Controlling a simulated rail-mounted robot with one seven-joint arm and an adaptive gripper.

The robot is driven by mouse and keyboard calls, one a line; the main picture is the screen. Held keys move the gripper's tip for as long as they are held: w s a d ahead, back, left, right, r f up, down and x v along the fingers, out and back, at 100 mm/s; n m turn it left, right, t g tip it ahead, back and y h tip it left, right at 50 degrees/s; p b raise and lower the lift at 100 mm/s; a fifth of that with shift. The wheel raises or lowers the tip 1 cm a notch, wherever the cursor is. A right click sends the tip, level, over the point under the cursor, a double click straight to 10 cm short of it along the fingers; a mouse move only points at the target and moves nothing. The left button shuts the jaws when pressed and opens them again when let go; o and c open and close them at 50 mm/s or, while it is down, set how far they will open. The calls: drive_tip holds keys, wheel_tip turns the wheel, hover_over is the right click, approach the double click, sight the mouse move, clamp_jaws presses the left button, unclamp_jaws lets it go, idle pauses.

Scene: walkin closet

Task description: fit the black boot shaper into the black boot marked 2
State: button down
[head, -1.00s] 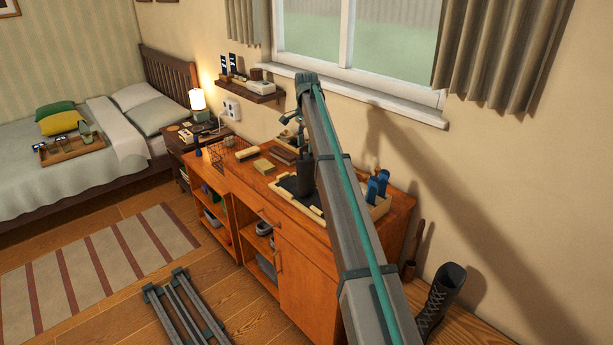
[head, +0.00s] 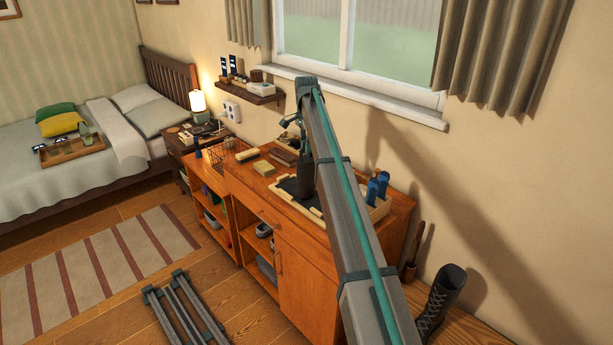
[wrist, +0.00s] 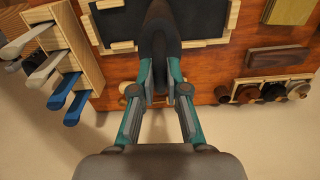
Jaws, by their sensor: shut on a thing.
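A black boot (head: 305,180) stands on the dark mat in the shallow tray on the orange cabinet, partly behind my arm. In the wrist view the boot (wrist: 160,35) is a dark shape pointing away from me. My gripper (wrist: 161,76) is shut at its near end. A dark piece between the fingertips appears to be the black boot shaper (wrist: 160,90). It lines up with the boot, but I cannot tell how deep it sits. A second black laced boot (head: 440,300) stands at the lower right. No number is readable on either boot.
A wooden rack with blue-ended shapers (wrist: 75,106) stands beside the tray (wrist: 215,42). A brush block (wrist: 277,58) and several small round containers (wrist: 258,92) are on the other side. A wire basket (head: 218,158) is farther along the cabinet. The wall is close behind.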

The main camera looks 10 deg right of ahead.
drive_tip(key=shift+r, duration=0.2)
drive_tip(key=shift+r+p, duration=0.75)
drive_tip(key=shift+r, duration=0.55)
